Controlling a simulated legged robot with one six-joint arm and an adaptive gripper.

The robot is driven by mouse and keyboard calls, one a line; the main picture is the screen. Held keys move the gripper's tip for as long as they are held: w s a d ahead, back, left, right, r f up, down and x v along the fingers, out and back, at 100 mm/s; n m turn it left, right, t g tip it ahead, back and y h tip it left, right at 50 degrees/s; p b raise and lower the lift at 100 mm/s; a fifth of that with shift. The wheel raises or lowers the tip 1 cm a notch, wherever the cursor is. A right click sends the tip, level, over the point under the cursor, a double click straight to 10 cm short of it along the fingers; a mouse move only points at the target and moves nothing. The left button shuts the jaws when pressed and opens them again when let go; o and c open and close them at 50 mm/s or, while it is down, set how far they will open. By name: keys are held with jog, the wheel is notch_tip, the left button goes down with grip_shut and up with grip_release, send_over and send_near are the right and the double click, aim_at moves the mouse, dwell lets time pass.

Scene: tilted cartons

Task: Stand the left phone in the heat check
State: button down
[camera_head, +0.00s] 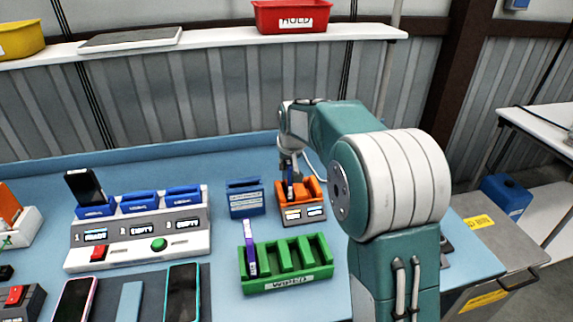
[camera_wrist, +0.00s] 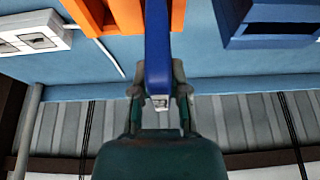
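My gripper (camera_head: 289,164) is shut on a slim blue phone (camera_head: 291,182), held upright at the orange stand (camera_head: 313,190) with two small displays. The phone's lower end overlaps the orange stand; I cannot tell whether it rests in a slot. In the wrist view the fingers (camera_wrist: 160,94) pinch the blue phone (camera_wrist: 157,45) on both sides, with the orange stand (camera_wrist: 178,14) behind it. A phone with a pink edge (camera_head: 75,301) and one with a teal edge (camera_head: 182,292) lie on the dark mat at the front.
A green rack (camera_head: 315,273) labelled WIPED holds a purple phone (camera_head: 250,254) in its left slot. A blue holder (camera_head: 246,199) stands left of the orange stand. A white three-slot dock (camera_head: 192,241) holds a dark phone (camera_head: 84,186). A red HOLD bin (camera_head: 291,17) sits on the shelf.

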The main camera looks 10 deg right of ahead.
jog(key=c, duration=0.5)
grip_release()
jog(key=shift+c, duration=0.2)
jog(key=v, duration=1.1)
jog(key=shift+r, duration=0.4)
jog(key=shift+s, duration=0.1)
notch_tip(320, 180, up, 7)
